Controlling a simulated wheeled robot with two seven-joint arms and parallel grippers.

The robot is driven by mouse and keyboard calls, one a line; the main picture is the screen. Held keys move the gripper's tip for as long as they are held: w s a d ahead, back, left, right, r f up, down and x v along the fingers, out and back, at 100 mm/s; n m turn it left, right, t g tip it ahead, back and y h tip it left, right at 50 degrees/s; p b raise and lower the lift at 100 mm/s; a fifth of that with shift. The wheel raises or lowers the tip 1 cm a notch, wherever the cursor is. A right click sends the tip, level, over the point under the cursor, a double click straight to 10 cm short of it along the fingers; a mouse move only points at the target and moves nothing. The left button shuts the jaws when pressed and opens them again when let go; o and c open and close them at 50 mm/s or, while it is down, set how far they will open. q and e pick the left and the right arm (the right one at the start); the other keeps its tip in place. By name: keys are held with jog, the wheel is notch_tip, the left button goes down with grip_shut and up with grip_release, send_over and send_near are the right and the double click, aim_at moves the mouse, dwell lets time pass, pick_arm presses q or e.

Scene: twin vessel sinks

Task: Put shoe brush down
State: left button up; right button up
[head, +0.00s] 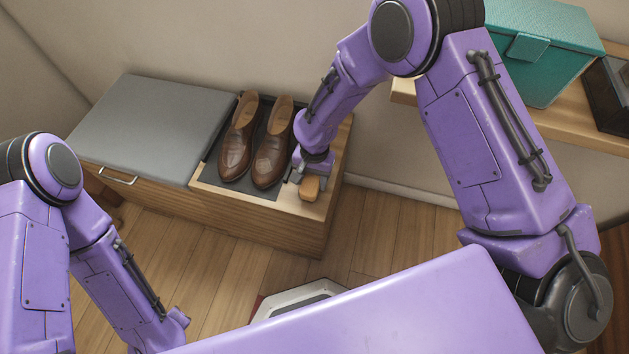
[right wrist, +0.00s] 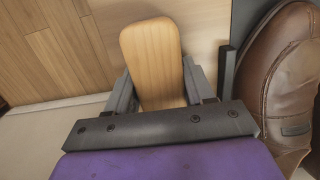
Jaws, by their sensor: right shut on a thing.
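The shoe brush (head: 309,188) has a light wooden back and is at the right end of the wooden bench, beside the brown shoes. My right gripper (head: 311,176) is shut on it from above. In the right wrist view the brush's wooden back (right wrist: 152,62) sits between the two fingers (right wrist: 158,90). Its bristles are hidden, and I cannot tell whether it touches the bench top (head: 300,206). My left arm comes in at the lower left of the head view, but its gripper is not visible.
Two brown shoes (head: 271,158) stand on a dark mat (head: 207,170) just left of the brush; one shoe (right wrist: 283,75) is close to the gripper. A grey cushion (head: 150,120) covers the bench's left part. A teal box (head: 550,60) is on a shelf at upper right.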

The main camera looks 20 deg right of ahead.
jog(key=shift+f, duration=0.1)
jog(key=o, duration=1.4)
jog(key=r+p, duration=0.1)
jog(key=r, duration=0.3)
jog(key=r+p, duration=0.1)
jog(key=r, duration=0.3)
jog(key=w+r+p, duration=0.1)
jog(key=r, duration=0.3)
jog(key=shift+d+r, duration=0.1)
jog(key=shift+d, duration=0.3)
